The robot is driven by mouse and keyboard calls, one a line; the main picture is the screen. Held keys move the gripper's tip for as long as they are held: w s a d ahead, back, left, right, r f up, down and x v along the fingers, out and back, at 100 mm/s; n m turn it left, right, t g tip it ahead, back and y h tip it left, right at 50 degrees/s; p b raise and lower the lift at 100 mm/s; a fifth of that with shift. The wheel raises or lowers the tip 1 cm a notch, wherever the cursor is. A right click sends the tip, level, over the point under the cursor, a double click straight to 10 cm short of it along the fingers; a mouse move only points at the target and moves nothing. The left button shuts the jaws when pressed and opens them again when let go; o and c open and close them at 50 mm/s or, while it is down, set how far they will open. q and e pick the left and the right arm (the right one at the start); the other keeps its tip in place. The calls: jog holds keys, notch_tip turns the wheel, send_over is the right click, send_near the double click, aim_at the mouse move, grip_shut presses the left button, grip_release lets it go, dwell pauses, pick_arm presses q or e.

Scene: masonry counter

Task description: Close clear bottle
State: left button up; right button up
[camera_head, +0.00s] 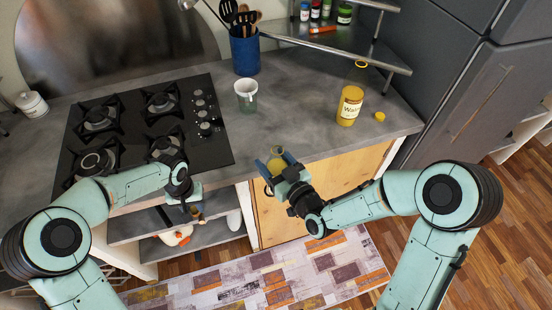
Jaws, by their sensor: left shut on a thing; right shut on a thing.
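My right gripper (273,168) is in front of the counter's front edge, shut on a small see-through, yellowish thing that looks like the clear bottle (278,156). The fingers hide much of it, and I cannot tell whether a lid is on it. My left gripper (194,200) is to its left, lower in the picture, in front of the open shelves. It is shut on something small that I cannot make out. The two grippers are apart. A yellow bottle (350,105) with a label stands upright on the counter, with a yellow cap (379,116) lying beside it.
The grey counter (300,115) holds a black gas hob (140,130) on the left, a pale cup (246,95) and a blue utensil holder (244,54). A corner shelf (350,45) with small jars is behind. A patchwork rug (250,285) lies on the floor.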

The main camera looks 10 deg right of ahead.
jog(key=w+d+f+m+t+h, duration=0.1)
jog(key=d+f+m+h, duration=0.3)
jog(key=d+f, duration=0.5)
jog(key=w+h, duration=0.1)
jog(key=h, duration=0.1)
jog(key=shift+d+f+m+h, duration=0.25)
jog(key=shift+d+m+h, duration=0.05)
jog(key=shift+d+h, duration=0.1)
jog(key=shift+a, duration=0.1)
